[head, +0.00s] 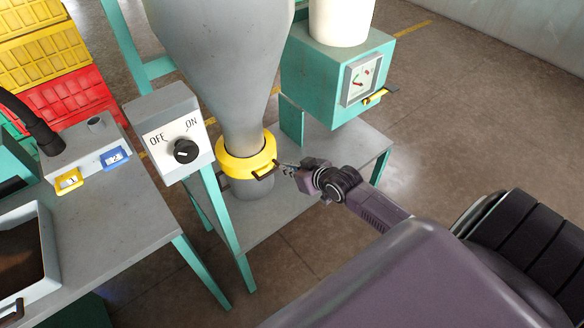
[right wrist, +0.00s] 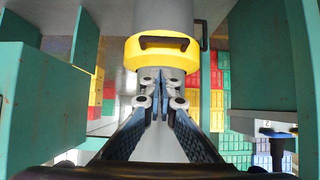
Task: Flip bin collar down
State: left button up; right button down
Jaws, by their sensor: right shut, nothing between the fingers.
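The bin collar (head: 246,158) is a yellow ring around the lower neck of the grey hopper (head: 228,60). A dark handle (head: 265,171) sticks out on its right side in the head view. In the right wrist view the yellow collar (right wrist: 162,50) shows at the top middle, with its dark handle facing the camera. My right gripper (head: 285,169) is shut and empty, with its fingertips close to the handle; touching or apart cannot be told. In the right wrist view its fingers (right wrist: 160,90) are together just below the collar. My left gripper is not in view.
A control box (head: 172,136) with an OFF/ON knob stands left of the collar. A teal dispenser (head: 335,75) with a dial stands at the right. A grey shelf (head: 300,180) lies below the collar. A table (head: 100,225) is at the left, with coloured crates (head: 60,80) behind.

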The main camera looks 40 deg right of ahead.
jog(key=v, duration=0.2)
jog(key=shift+s+r, duration=0.25)
jog(key=shift+s, duration=0.1)
jog(key=s+f+g+h, duration=0.1)
jog(key=s+f+g, duration=0.1)
jog(key=s+f, duration=0.55)
jog(key=s+f+g, duration=0.1)
jog(key=s+f, duration=0.3)
jog(key=f, duration=0.6)
jog(key=s+f+g+h, duration=0.1)
jog(key=s+f+g, duration=0.1)
jog(key=s+f, duration=0.55)
jog(key=s+a+f+g, duration=0.1)
jog(key=s+a+f, duration=0.2)
jog(key=s, duration=0.6)
jog(key=s+a+f+n+g, duration=0.1)
jog(key=s+a+f, duration=0.3)
jog(key=s+f, duration=0.4)
jog(key=s+a+f+g+y, duration=0.1)
jog(key=s+a+f+g, duration=0.2)
jog(key=s, duration=0.7)
notch_tip(320, 180, down, 3)
jog(key=shift+s+a+r+n, duration=0.2)
jog(key=shift+s+a+n, duration=0.1)
jog(key=shift+a, duration=0.3)
